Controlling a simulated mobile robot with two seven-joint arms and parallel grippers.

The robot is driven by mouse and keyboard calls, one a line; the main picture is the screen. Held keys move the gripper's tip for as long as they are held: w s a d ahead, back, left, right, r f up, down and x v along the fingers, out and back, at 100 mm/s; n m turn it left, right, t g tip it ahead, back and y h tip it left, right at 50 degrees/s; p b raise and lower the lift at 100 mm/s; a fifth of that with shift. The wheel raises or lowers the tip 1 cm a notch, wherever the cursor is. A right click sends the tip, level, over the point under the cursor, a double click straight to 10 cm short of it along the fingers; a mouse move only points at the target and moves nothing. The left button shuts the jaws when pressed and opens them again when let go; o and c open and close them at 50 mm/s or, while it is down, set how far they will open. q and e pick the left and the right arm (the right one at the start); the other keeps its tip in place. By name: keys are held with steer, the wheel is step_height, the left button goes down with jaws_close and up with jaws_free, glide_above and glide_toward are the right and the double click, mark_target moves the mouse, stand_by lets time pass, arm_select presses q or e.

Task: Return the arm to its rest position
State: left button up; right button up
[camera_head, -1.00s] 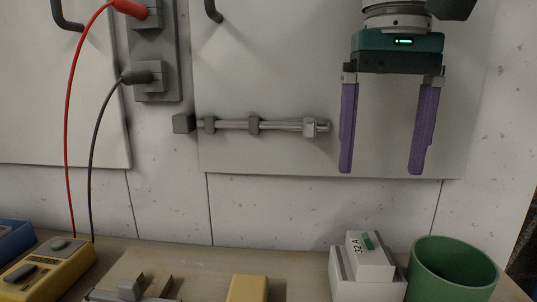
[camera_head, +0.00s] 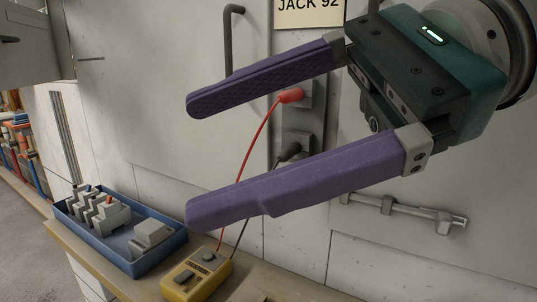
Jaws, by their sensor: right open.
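My right gripper (camera_head: 190,160) is large in the upper right of the head view, its teal body at the right and two purple fingers pointing left. The fingers are wide apart with nothing between them. They hang in front of the white cabinet doors and partly cover the grey socket block (camera_head: 296,130). A red plug (camera_head: 291,96) and a black plug (camera_head: 290,150) sit at this block, their leads running down behind the lower finger. My left gripper is not in view.
A yellow meter (camera_head: 197,273) stands on the wooden bench (camera_head: 100,262). Left of it is a blue tray (camera_head: 128,258) holding several grey parts. A sliding bolt (camera_head: 400,210) is on the cabinet at right. A "JACK 92" sign (camera_head: 309,10) is above, and a dark handle (camera_head: 230,40) is left of it.

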step_height(320, 180, up, 17)
steer(key=w+a+m+t+y+p, duration=0.1)
steer(key=a+m+t+y+p, duration=0.2)
steer(key=m+t+y+p, duration=0.45)
steer(key=w+d+r+m+t+h+p, duration=0.4)
steer(key=d+m+t+h+p, duration=0.15)
steer(key=m, duration=0.95)
steer(key=w+d+r+m+t+h+p, duration=0.4)
steer(key=d+m+t+h, duration=0.25)
steer(key=m, duration=0.75)
steer(key=s+d+f+m+g+h+p, duration=0.3)
steer(key=d+f+m+g+h+p, duration=0.35)
steer(key=m, duration=0.65)
steer(key=s+d+f+m+g+h+p, duration=0.15)
steer(key=s+f+m+g+p, duration=0.3)
steer(key=s, duration=0.45)
steer(key=s+d+f+m+g+h+p, duration=0.1)
steer(key=s+d+f+m+g+p, duration=0.3)
steer(key=s, duration=0.6)
arm_select(q)
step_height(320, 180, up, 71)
steer(key=p, duration=3.6)
arm_select(e)
step_height(320, 180, up, 38)
steer(key=a, duration=0.1)
steer(key=shift+s+a+f+g, duration=0.15)
steer(key=shift+s+a+g, duration=0.05)
steer(key=shift+s+g, duration=0.25)
